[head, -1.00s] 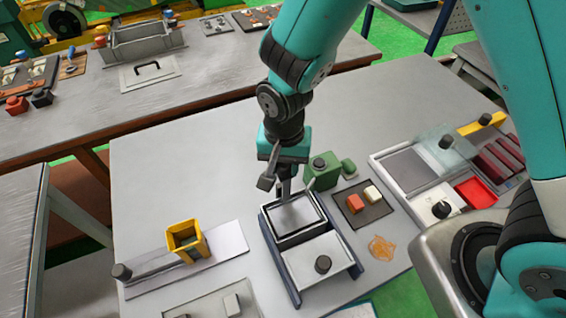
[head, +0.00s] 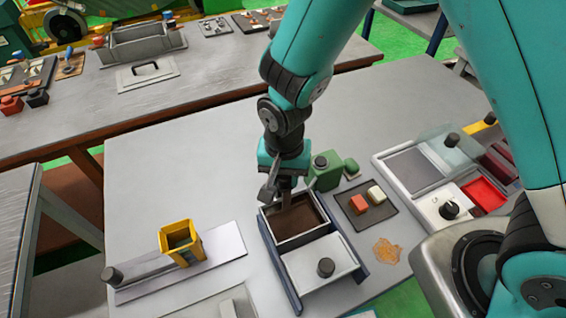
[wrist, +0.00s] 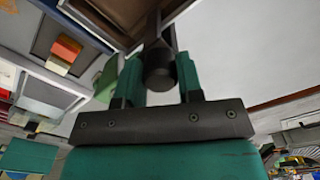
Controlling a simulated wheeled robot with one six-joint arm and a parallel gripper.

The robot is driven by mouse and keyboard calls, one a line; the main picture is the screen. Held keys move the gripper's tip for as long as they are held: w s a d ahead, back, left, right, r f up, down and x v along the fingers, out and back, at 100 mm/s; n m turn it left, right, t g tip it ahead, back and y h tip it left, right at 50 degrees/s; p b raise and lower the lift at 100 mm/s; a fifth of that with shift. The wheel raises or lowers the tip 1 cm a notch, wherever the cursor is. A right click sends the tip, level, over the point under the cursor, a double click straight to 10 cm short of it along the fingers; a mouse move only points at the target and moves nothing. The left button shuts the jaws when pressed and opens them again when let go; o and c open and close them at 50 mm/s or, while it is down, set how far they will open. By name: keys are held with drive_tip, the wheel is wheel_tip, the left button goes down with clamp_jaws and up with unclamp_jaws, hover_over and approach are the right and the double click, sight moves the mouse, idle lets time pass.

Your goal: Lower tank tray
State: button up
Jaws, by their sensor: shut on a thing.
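The tank (head: 327,228) is a pale-rimmed rectangular box with a dark brown interior, in the middle of the table in the head view. The grey tray surface does not show; I cannot tell it apart inside the brown. My gripper (head: 286,186) points down over the tank's back left edge. In the wrist view my gripper (wrist: 154,82) is shut on a dark round knob with a stem, which appears to be the tray handle (wrist: 158,72).
A lid-like pale plate with a black knob (head: 326,267) adjoins the tank's front. A green block (head: 325,172) stands close behind right. A dark mat (head: 360,222) with red and cream blocks lies right; a yellow holder (head: 181,243) stands left. Table behind left is clear.

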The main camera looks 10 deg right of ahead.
drive_tip(key=o, duration=0.7)
wheel_tip(320, 180, up, 6)
drive_tip(key=p, duration=0.5)
drive_tip(key=shift+r, duration=0.25)
drive_tip(key=s+d+r+n+y+b, duration=0.1)
drive_tip(key=s+d+r+n+b, duration=0.1)
drive_tip(key=s+r+n, duration=0.1)
drive_tip(key=s+d+r+n+y+b, duration=0.1)
drive_tip(key=s+d+r+n+b, duration=0.1)
drive_tip(key=s+r+n+b, duration=0.1)
drive_tip(key=s+d+r+n+y+b, duration=0.2)
drive_tip(key=s+r+n, duration=0.3)
drive_tip(key=s+r, duration=0.2)
drive_tip(key=shift+v, duration=0.85)
